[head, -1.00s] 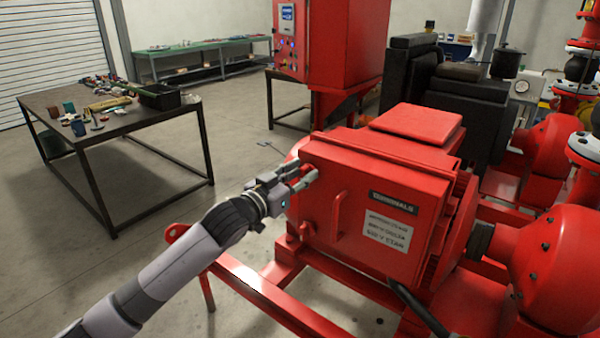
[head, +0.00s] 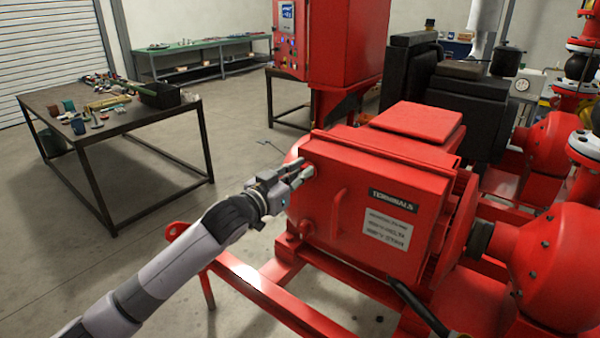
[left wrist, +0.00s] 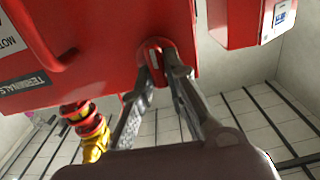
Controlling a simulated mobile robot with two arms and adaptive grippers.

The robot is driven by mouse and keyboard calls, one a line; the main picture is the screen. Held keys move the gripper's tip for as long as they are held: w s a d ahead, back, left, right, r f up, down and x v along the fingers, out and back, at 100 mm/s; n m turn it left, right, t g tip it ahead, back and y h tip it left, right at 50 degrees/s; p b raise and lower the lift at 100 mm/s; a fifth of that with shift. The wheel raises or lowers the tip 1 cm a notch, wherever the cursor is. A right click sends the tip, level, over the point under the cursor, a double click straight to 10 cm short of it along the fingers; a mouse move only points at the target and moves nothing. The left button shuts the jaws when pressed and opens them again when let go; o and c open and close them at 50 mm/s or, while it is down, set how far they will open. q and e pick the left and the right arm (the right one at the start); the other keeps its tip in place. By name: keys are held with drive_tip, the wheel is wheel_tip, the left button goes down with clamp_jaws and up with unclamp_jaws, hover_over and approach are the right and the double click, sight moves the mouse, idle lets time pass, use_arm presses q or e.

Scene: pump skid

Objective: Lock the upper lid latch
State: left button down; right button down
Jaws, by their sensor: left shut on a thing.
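The red terminal box lid (head: 345,190) carries a TERMINALS label (head: 393,200) and a vertical red handle (head: 337,214). My left gripper (head: 305,173) is at the upper left edge of the lid, its fingers hiding most of the upper latch there. In the left wrist view, the red upper latch (left wrist: 155,58) sits between the two fingertips of my left gripper (left wrist: 160,75), which is shut on it. A small red part (head: 303,229), which looks like the lower latch, shows at the lid's lower left edge.
A red skid frame (head: 250,283) runs below the box. A dark workbench (head: 110,125) with several small items stands at the left. A red control cabinet (head: 345,45) stands behind the box. The floor between bench and skid is mostly clear.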

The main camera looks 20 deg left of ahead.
use_arm(q)
drive_tip(key=shift+m, duration=0.3)
drive_tip(key=shift+s+d+f+m+p, duration=0.15)
drive_tip(key=shift+m+p, duration=0.85)
drive_tip(key=shift+m, duration=1.85)
drive_tip(key=shift+d+f+m+p, duration=0.2)
drive_tip(key=shift+m+p, duration=0.8)
drive_tip(key=shift+m, duration=1.9)
drive_tip(key=shift+s+d+f+m+p, duration=0.15)
drive_tip(key=shift+m+p, duration=0.85)
drive_tip(key=shift+m, duration=1.85)
drive_tip(key=shift+w+f, duration=0.1)
drive_tip(key=c, duration=1.6)
unclamp_jaws()
drive_tip(key=v, duration=1.2)
